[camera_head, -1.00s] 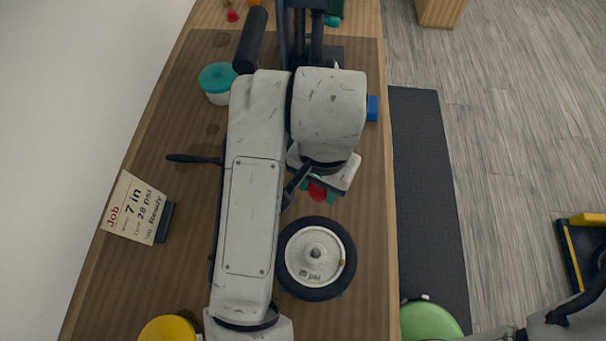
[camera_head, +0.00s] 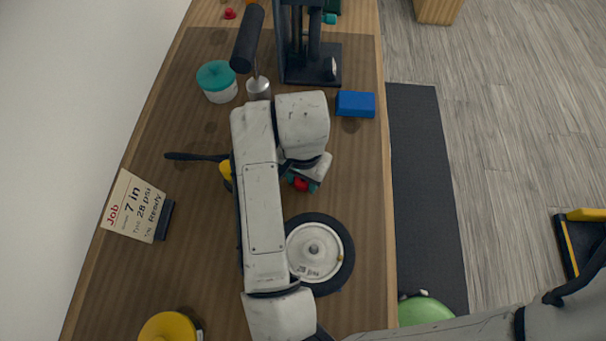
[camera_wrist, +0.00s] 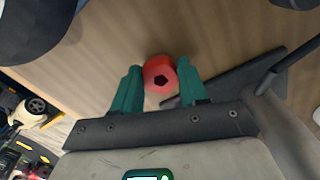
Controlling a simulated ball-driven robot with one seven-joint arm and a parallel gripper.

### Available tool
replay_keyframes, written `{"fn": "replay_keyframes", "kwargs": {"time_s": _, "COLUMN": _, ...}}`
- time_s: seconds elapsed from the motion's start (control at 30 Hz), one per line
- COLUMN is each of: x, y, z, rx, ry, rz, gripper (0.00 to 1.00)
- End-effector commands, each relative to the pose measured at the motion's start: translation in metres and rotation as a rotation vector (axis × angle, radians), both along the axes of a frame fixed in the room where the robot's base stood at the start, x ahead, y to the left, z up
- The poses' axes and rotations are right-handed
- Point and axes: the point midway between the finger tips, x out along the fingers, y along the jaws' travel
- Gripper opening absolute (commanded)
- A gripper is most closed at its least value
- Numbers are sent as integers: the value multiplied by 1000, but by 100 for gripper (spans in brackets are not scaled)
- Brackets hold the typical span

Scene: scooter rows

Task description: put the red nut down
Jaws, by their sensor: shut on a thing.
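The red nut (camera_wrist: 160,76) sits between the teal fingertips of my gripper (camera_wrist: 158,88) in the wrist view. My gripper is shut on it, and the dark hole in the nut's end faces the camera. In the head view the red nut (camera_head: 301,184) shows just below my gripper (camera_head: 303,183), over the brown mat, above the wheel in the picture. My arm hides part of the bench there. I cannot tell whether the nut touches the mat (camera_head: 350,200).
A black-tyred wheel (camera_head: 318,250) lies close by. A blue block (camera_head: 355,104), a black press stand (camera_head: 312,65), a teal-lidded tub (camera_head: 217,81) and a job card (camera_head: 134,207) stand around. A black-handled tool (camera_head: 195,157) is partly hidden by my arm. The mat's right side is mostly clear.

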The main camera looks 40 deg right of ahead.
Motion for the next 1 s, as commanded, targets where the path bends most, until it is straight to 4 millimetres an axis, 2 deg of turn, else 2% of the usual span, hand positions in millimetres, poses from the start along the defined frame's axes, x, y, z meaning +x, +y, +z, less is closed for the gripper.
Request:
{"fn": "replay_keyframes", "kwargs": {"time_s": 0.23, "x": 0, "y": 0, "z": -6, "rx": 0, "ry": 0, "rz": 0, "gripper": 14}}
{"fn": "replay_keyframes", "kwargs": {"time_s": 0.27, "x": 0, "y": 0, "z": -4, "rx": 0, "ry": 0, "rz": 0, "gripper": 46}}
{"fn": "replay_keyframes", "kwargs": {"time_s": 0.5, "x": 0, "y": 0, "z": -3, "rx": 0, "ry": 0, "rz": 0, "gripper": 68}}
{"fn": "replay_keyframes", "kwargs": {"time_s": 0.8, "x": 0, "y": 0, "z": 0, "rx": 0, "ry": 0, "rz": 0, "gripper": 68}}
{"fn": "replay_keyframes", "kwargs": {"time_s": 0.9, "x": 0, "y": 0, "z": 6, "rx": 0, "ry": -2, "rz": -1, "gripper": 68}}
{"fn": "replay_keyframes", "kwargs": {"time_s": 1.0, "x": 1, "y": 0, "z": 23, "rx": 1, "ry": -4, "rz": -4, "gripper": 68}}
